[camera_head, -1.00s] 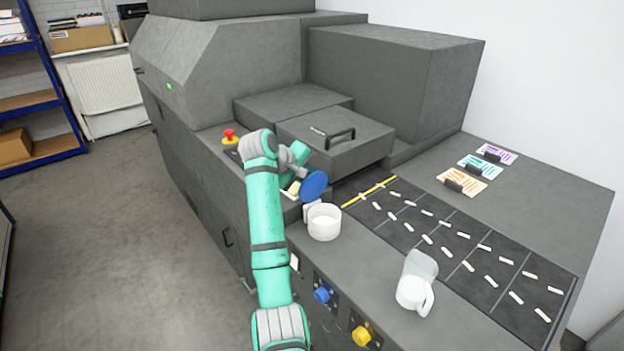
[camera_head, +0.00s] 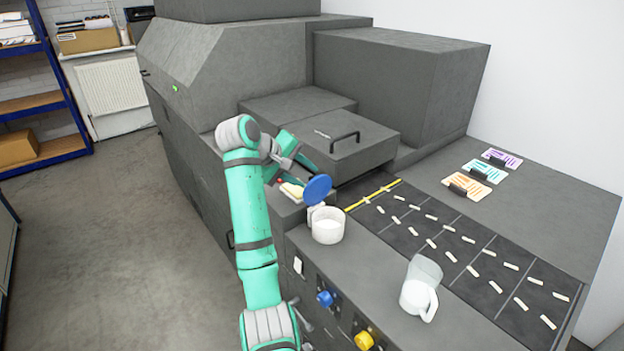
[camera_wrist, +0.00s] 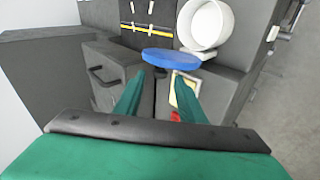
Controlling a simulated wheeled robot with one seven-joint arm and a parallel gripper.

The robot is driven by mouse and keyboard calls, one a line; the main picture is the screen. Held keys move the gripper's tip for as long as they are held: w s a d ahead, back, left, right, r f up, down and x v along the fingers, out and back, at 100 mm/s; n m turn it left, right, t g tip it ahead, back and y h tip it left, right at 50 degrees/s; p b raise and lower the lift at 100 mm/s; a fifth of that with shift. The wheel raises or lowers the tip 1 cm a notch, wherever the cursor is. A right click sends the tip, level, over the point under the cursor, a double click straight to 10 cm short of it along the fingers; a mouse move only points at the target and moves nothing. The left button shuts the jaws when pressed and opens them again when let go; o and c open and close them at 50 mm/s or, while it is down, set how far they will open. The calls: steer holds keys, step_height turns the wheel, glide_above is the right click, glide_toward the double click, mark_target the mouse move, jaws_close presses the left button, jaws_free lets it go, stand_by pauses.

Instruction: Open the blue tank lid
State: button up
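The blue lid (camera_head: 318,188) stands tilted up at the back left rim of the white round tank (camera_head: 327,229), whose open top shows. In the wrist view the lid (camera_wrist: 172,58) is a blue disc with a small dark part under it, beside the open white tank (camera_wrist: 206,26). My gripper (camera_wrist: 158,80) has its two green fingers spread apart, with no object visibly clamped between them. The lid lies just beyond the fingertips. In the head view the gripper is close behind the lid, partly hidden by my arm.
A grey box cover with a black handle (camera_head: 344,138) is behind the tank. A clear jug with white contents (camera_head: 420,290) stands on the counter to the right. A dark panel with several pale strips (camera_head: 475,245) lies beyond. Blue (camera_head: 324,299) and yellow (camera_head: 364,340) knobs are on the front.

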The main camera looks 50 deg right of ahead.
steer(key=shift+v, duration=1.3)
steer(key=shift+d, duration=0.15)
